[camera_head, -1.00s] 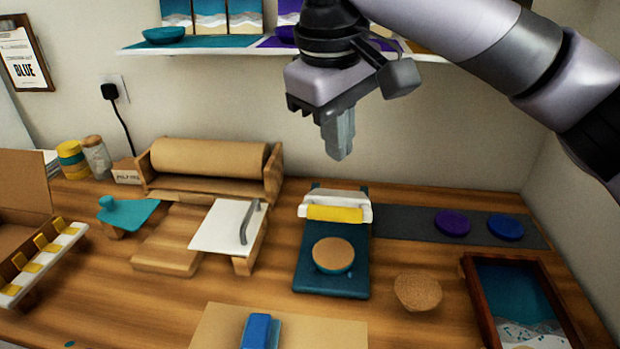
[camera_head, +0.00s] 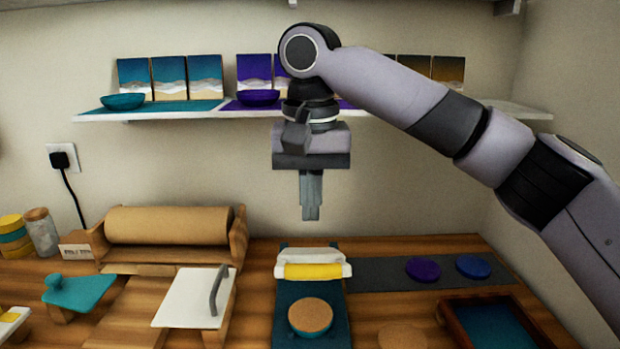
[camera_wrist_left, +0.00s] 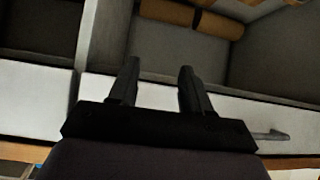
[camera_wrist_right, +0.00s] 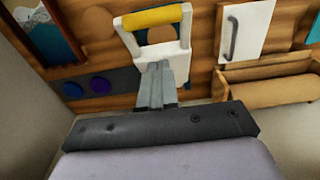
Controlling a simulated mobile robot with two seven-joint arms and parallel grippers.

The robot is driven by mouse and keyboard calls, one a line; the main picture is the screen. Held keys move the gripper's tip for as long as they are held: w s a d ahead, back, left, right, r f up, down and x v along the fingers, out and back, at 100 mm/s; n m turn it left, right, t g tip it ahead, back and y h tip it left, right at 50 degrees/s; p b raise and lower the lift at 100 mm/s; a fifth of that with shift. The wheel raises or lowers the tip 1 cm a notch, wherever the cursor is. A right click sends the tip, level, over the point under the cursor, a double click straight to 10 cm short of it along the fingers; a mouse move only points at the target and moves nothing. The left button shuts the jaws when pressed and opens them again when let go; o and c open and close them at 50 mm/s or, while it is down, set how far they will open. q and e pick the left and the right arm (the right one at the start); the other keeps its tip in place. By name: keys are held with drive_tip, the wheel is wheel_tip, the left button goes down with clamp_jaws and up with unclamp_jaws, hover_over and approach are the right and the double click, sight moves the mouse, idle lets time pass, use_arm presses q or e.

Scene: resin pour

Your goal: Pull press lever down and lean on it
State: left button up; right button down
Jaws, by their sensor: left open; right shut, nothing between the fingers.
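The press stands on the wooden table: a teal base (camera_head: 285,300) with a round cork-topped disc (camera_head: 311,315) on it. Its lever is a white frame with a yellow grip bar (camera_head: 313,271), raised at the back of the base. My right gripper (camera_head: 311,215) is shut and empty, pointing straight down above the lever in the head view. In the right wrist view its fingertips (camera_wrist_right: 155,68) overlap the white lever frame (camera_wrist_right: 172,58); I cannot tell if they touch. My left gripper (camera_wrist_left: 158,72) is open and empty, away from the press, facing grey compartments.
A brown roll in a wooden holder (camera_head: 240,240) and a white board with a grey handle (camera_head: 185,297) are left of the press. A dark mat (camera_head: 375,275) with purple and blue discs and a framed tray (camera_head: 445,312) are right. A wall shelf (camera_head: 200,112) is behind the arm.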

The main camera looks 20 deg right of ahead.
use_arm(q)
drive_tip(key=shift+w+d+f+b, duration=0.1)
drive_tip(key=shift+w+b, duration=0.05)
drive_tip(key=shift+b, duration=0.15)
use_arm(e)
drive_tip(key=s+f, duration=0.1)
drive_tip(key=f, duration=0.1)
drive_tip(key=s+f, duration=0.1)
drive_tip(key=f, duration=0.1)
drive_tip(key=shift+s+a+f, duration=0.1)
drive_tip(key=shift+s+a, duration=0.25)
drive_tip(key=shift+f, duration=0.1)
